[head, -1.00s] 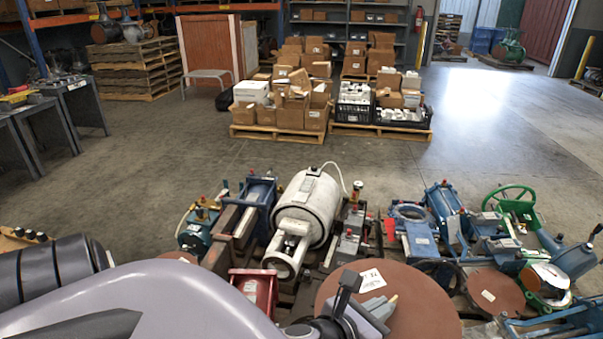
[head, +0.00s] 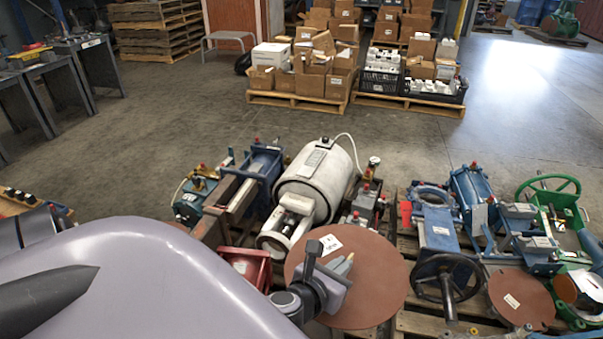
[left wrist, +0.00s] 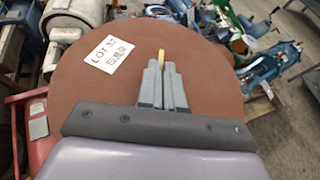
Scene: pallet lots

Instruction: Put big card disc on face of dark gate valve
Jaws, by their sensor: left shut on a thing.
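The big card disc (head: 375,285) is reddish brown and round, with a white label, in front of me in the head view. My left gripper (head: 341,268) is over it, shut on a small pale tab at the disc. In the left wrist view the disc (left wrist: 90,95) fills the middle, its label reading LOT 32, with the closed fingers (left wrist: 162,75) over its face. A valve with a black handwheel (head: 447,287) and blue body, possibly the dark gate valve, stands right of the disc. My right gripper is not in view.
A smaller brown disc (head: 520,298) lies at the right. A white cylinder (head: 317,180), a red part (head: 247,266), blue valves (head: 470,192) and a green handwheel (head: 548,190) crowd around the disc. Open floor (head: 400,130) lies beyond, before pallets of boxes (head: 300,95).

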